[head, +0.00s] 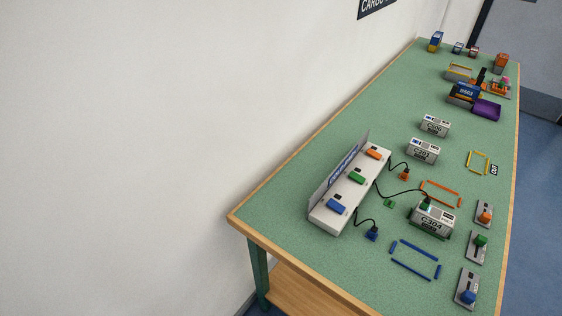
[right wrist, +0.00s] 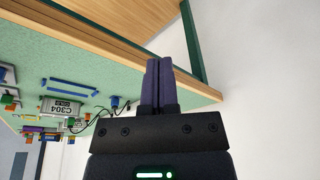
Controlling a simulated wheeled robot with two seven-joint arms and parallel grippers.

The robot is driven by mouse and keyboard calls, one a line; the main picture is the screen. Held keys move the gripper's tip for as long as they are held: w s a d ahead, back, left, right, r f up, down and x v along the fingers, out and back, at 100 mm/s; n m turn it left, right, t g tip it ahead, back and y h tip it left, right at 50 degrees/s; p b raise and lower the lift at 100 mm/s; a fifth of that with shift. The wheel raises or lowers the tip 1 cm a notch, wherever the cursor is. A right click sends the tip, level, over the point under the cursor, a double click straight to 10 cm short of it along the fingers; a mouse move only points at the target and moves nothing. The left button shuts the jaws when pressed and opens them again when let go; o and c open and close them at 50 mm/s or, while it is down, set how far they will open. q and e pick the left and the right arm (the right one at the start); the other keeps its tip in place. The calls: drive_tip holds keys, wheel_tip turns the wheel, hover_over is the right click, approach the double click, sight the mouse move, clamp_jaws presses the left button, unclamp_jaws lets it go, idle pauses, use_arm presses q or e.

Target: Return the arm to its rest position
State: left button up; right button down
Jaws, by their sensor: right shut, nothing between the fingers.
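My right gripper (right wrist: 158,82) shows in the right wrist view with its two dark fingers pressed together and nothing between them. It is off to the side of the green table (right wrist: 120,72), which appears upside down there. The fingers overlap the table's edge in that picture; I see no contact with any object. Neither of my arms shows in the head view. My left gripper is in no view.
The green table (head: 290,205) holds a white station (head: 338,203) with cabled plugs and grey container C304 (head: 432,220). Two more containers (head: 423,150) stand behind it. Joystick boxes (head: 467,288) line the right edge. A white wall (head: 120,150) fills the left.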

drive_tip(key=s+d+f+g+h, duration=0.1)
drive_tip(key=s+f, duration=0.2)
drive_tip(key=f, duration=0.6)
drive_tip(key=s+d+f, duration=0.1)
drive_tip(key=s+f, duration=0.2)
drive_tip(key=f, duration=0.6)
drive_tip(key=s+d+f+g, duration=0.1)
drive_tip(key=s+d+f, duration=0.3)
drive_tip(key=s+f, duration=0.5)
drive_tip(key=s, duration=0.4)
drive_tip(key=shift+f+g, duration=0.2)
drive_tip(key=shift+g, duration=0.1)
